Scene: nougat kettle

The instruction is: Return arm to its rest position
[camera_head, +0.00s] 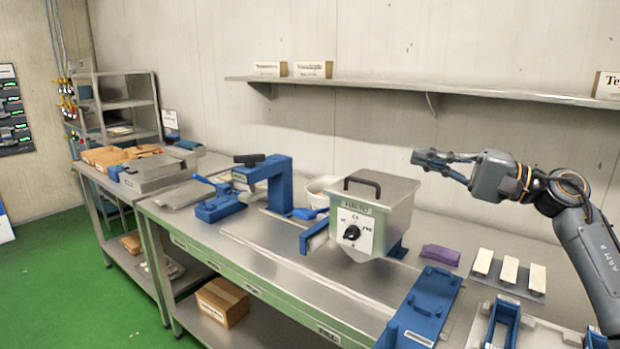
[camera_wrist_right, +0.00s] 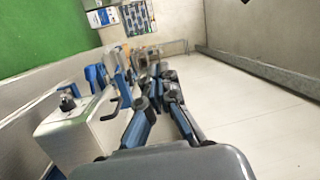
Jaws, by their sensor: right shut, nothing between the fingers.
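My right gripper (camera_head: 424,157) is raised in the air to the right of the kettle box, above the table and in front of the back wall. Its fingers are shut with nothing between them, and they point to the left. In the right wrist view the gripper (camera_wrist_right: 165,78) shows its fingers close together at the tips. The metal kettle box (camera_head: 385,205) with a dark handle and a black knob stands on the table; it also shows in the right wrist view (camera_wrist_right: 75,135). My left gripper is not in view.
A wall shelf (camera_head: 400,88) with small labelled boxes runs behind my right arm. A blue clamp stand (camera_head: 280,185) stands left of the kettle. A purple block (camera_head: 440,254), white bars (camera_head: 508,270) and a blue fixture (camera_head: 425,305) lie on the right of the steel table (camera_head: 270,262).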

